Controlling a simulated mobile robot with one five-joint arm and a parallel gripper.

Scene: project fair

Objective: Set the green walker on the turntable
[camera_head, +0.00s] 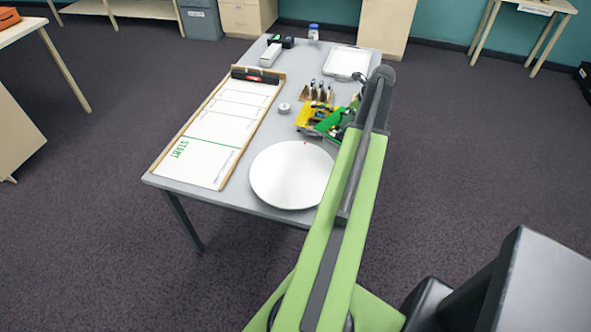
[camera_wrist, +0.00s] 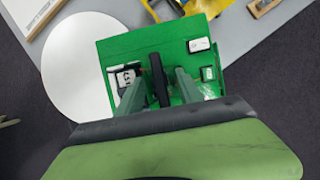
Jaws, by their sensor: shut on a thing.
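The green walker (camera_wrist: 185,50) fills the middle of the wrist view, a green box-like body with a white part on top. My gripper (camera_wrist: 158,80) is shut on a dark upright piece on top of it. In the head view the green walker (camera_head: 332,122) is partly hidden behind my arm, at the right side of the table. The turntable (camera_head: 290,175) is a bare white disc near the table's front edge. It also shows in the wrist view (camera_wrist: 75,70), left of the walker. I cannot tell whether the walker touches the table.
A yellow model (camera_head: 309,116) stands close beside the walker. A white START board (camera_head: 215,130) lies along the table's left side. Small tools in a holder (camera_head: 318,92), a roll of tape (camera_head: 284,108), a white tray (camera_head: 347,62) and a bottle (camera_head: 313,32) stand further back.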

